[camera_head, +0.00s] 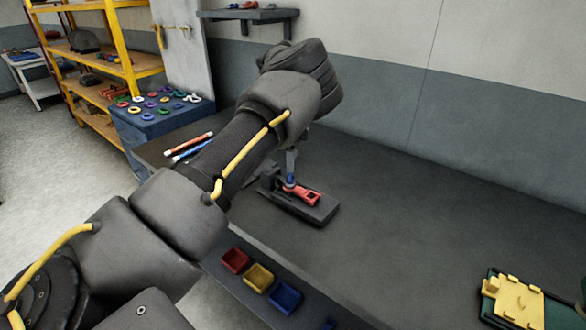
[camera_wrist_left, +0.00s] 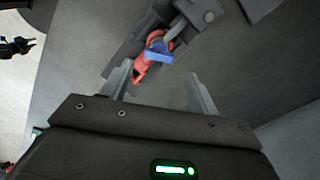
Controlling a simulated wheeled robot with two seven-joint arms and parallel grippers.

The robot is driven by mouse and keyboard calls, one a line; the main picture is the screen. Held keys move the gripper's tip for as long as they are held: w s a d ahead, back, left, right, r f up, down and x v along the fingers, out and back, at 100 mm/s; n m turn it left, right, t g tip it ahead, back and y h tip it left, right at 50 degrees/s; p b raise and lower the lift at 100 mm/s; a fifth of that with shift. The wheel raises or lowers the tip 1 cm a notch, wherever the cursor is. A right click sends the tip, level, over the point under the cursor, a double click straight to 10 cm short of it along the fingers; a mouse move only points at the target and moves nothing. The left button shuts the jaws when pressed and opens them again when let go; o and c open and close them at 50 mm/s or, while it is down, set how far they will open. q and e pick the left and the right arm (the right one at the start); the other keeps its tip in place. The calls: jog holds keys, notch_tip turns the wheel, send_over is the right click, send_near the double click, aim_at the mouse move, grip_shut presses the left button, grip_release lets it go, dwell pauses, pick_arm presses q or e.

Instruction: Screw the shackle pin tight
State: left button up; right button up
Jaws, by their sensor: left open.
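A red shackle (camera_head: 309,195) lies on a dark grey fixture (camera_head: 325,210) on the workbench. A blue piece (camera_head: 289,183), which looks like the shackle pin's head, sits at its left end. In the left wrist view the blue piece (camera_wrist_left: 159,51) crosses the red shackle (camera_wrist_left: 140,70), against a grey upright part. My left gripper (camera_head: 291,165) is over the blue end. In the wrist view its two fingers (camera_wrist_left: 158,74) are apart, with nothing between their tips; the blue piece is just beyond them. My left arm hides part of the fixture's surroundings. My right gripper is not in view.
Red, yellow and blue trays (camera_head: 257,277) line the bench's front edge. Red and blue striped rods (camera_head: 192,148) lie at the left. A yellow piece on a green board (camera_head: 517,303) is at the lower right. The bench right of the fixture is clear.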

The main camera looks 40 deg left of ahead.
aim_at(290, 174)
pick_arm(q)
jog(key=f, duration=0.3)
jog(key=shift+s+f, duration=0.1)
jog(key=shift+s, duration=0.2)
jog(key=shift+w+f, duration=0.1)
jog(key=shift+f, duration=0.35)
jog(key=shift+p, duration=0.3)
jog(key=c, duration=1)
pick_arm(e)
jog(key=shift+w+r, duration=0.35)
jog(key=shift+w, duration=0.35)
